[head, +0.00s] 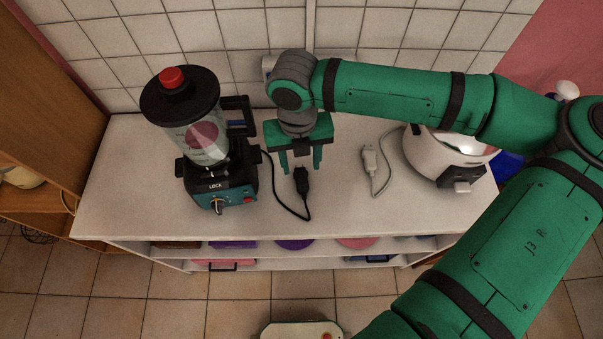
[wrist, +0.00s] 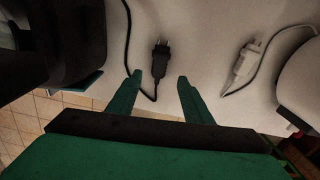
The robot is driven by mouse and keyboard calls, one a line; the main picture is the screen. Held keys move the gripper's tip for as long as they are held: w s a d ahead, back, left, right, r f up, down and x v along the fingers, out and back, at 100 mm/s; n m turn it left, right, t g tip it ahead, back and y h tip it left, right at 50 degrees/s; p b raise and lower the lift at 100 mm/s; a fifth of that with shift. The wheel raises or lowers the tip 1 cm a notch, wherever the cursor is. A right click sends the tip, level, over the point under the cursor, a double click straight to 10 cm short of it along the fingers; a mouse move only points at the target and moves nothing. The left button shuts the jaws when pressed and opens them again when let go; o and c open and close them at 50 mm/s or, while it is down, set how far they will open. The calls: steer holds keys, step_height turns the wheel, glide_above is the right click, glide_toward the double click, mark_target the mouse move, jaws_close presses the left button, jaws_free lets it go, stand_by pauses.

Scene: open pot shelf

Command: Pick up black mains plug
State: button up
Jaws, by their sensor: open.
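The black mains plug (head: 301,180) lies on the white shelf top, joined by a black cord to the blender. It also shows in the wrist view (wrist: 160,58), prongs toward the top of the picture, ahead of and roughly between the fingertips. My gripper (head: 301,171) is open and empty, pointing down close above the plug in the head view. In the wrist view my gripper's two green fingers (wrist: 160,78) are spread apart. I cannot tell the exact height between the fingertips and the plug.
The blender (head: 205,145) stands to the left of the plug. A white plug (head: 369,158) with its cord lies to the right, beside a shiny round cooker (head: 444,152). The white shelf top (head: 330,215) is clear in front. A tiled wall (head: 230,35) is behind.

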mark_target(302, 181)
steer(key=f, duration=0.3)
steer(key=shift+w+f, duration=0.2)
steer(key=shift+f, duration=0.15)
steer(key=shift+d+f, duration=0.2)
steer(key=shift+f, duration=0.1)
steer(key=shift+s+a+f, duration=0.1)
steer(key=shift+s+f, duration=0.05)
steer(key=shift+f, duration=1)
steer(key=shift+s+f, duration=0.15)
steer(key=shift+f, duration=0.95)
jaws_close()
